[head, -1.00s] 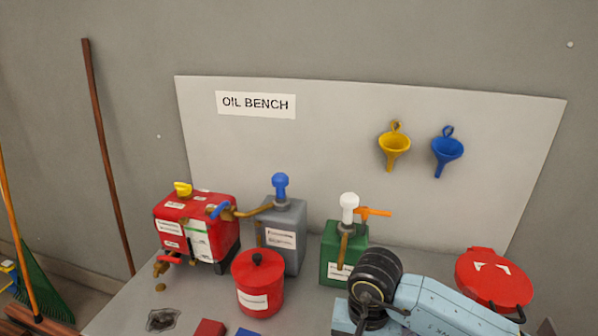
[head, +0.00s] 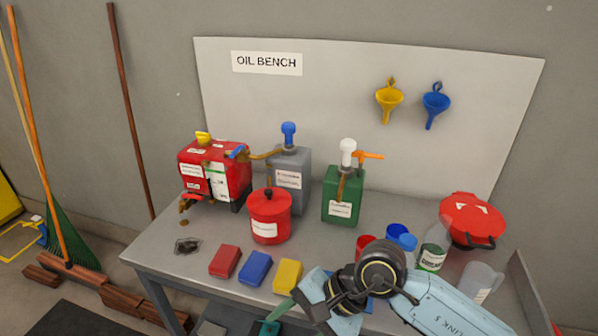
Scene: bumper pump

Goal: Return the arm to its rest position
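My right arm (head: 440,305) comes in from the lower right, pale blue with black joints, over the front right part of the bench. Its far end (head: 315,292) points down and left near the bench's front edge. The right gripper's fingers cannot be made out there, so I cannot tell whether they are open or hold anything. My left arm and gripper are not in view. The grey bench (head: 160,258) carries a red can (head: 215,175), a grey blue-topped pump can (head: 288,178), a green white-topped pump can (head: 343,197) and a red lidded pot (head: 269,217).
Red (head: 225,261), blue (head: 255,268) and yellow (head: 288,275) blocks lie along the front. Cups, a green-labelled jar (head: 433,255), a clear jug (head: 480,283) and a red round container (head: 472,220) crowd the right. Yellow (head: 389,100) and blue (head: 436,104) funnels hang behind.

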